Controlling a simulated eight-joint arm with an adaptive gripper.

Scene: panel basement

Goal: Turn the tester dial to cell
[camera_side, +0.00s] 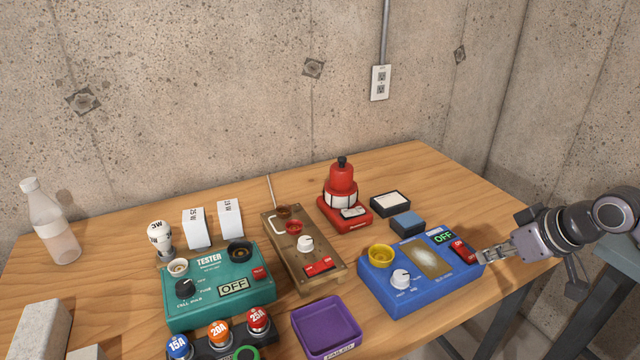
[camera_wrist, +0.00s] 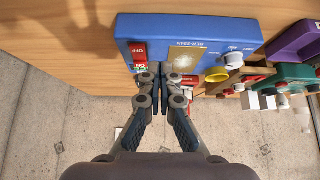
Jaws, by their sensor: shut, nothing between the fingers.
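The green tester box (camera_side: 218,290) stands at the front left of the table in the side view. Its black dial (camera_side: 186,288) is at the lower left of its face, with small labels around it that include "CELL HOLD". I cannot read for sure where the dial points. A display on the tester reads "OFF". In the wrist view the tester (camera_wrist: 298,76) shows at the right edge. My gripper (camera_side: 482,257) is shut and empty at the right end of the blue box (camera_side: 410,290), far from the tester. In the wrist view my gripper (camera_wrist: 161,75) is close to the red switch (camera_wrist: 139,53).
A brass-coloured box (camera_side: 278,250) stands between the tester and the blue box. A purple tray (camera_side: 327,327) and a rack with coloured fuses (camera_side: 218,332) are in front. Small bulbs and white boxes (camera_side: 196,229) stand behind the tester. A bottle (camera_side: 52,225) stands far left.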

